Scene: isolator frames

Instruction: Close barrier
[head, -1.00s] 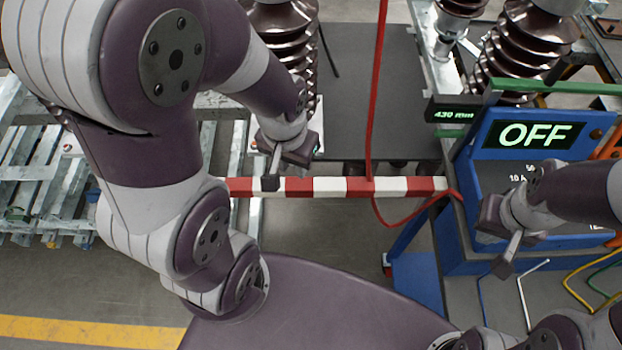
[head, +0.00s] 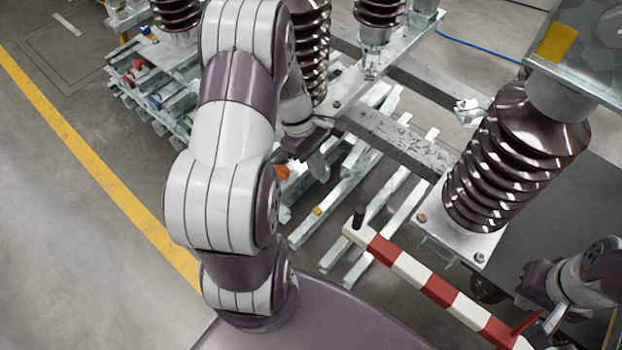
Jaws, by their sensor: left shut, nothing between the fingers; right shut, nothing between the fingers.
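The barrier (head: 438,290) is a red-and-white striped bar. It runs from a free-standing left end with a short black upright pin (head: 358,218) down to the lower right, where the picture's edge cuts it off. My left gripper (head: 318,165) is shut and empty, above and to the left of the pin, apart from the bar. My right gripper (head: 552,320) is shut beside the bar's lower right part. A thin red piece (head: 527,323) shows between them; I cannot tell whether the gripper touches the bar.
A large brown ribbed insulator (head: 515,160) on a pale metal base stands just behind the barrier. Metal frames and rails (head: 385,215) lie behind and left of its pinned end. A yellow floor line (head: 95,160) crosses the left, with open grey floor beside it.

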